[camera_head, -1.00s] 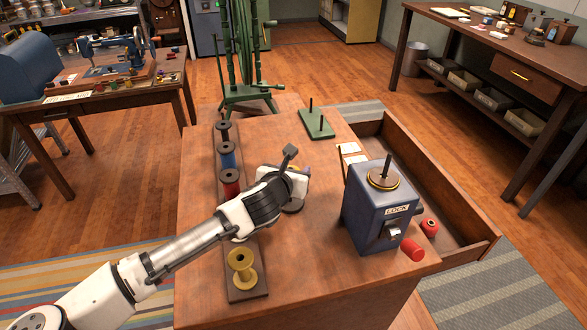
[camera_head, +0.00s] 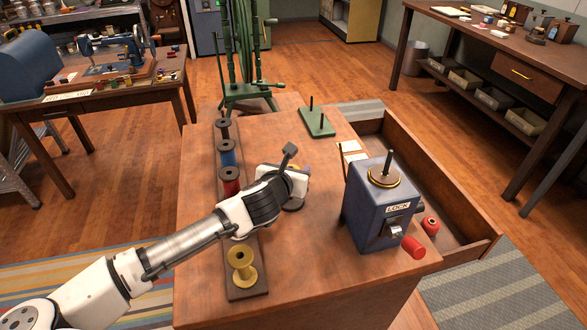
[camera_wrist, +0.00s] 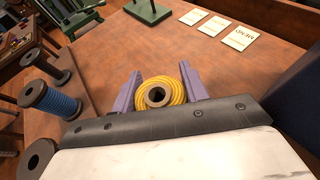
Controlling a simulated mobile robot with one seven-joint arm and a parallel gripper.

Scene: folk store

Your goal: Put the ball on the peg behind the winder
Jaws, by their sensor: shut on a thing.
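My gripper (camera_wrist: 160,70) is shut on a yellow wound ball (camera_wrist: 174,92) with a brown hollow core, between its two purple fingers in the wrist view. In the head view my gripper (camera_head: 298,172) is over the middle of the table, and its wrist mostly hides the ball. The dark blue winder (camera_head: 372,212), labelled LOCK, stands to its right with an upright spindle on top.
A rack with blue (camera_head: 227,152), red and yellow (camera_head: 241,268) spools runs along the table's left side. Cards (camera_head: 349,147) lie behind the winder. An open drawer (camera_head: 455,195) juts right. Table between gripper and pegs is clear.

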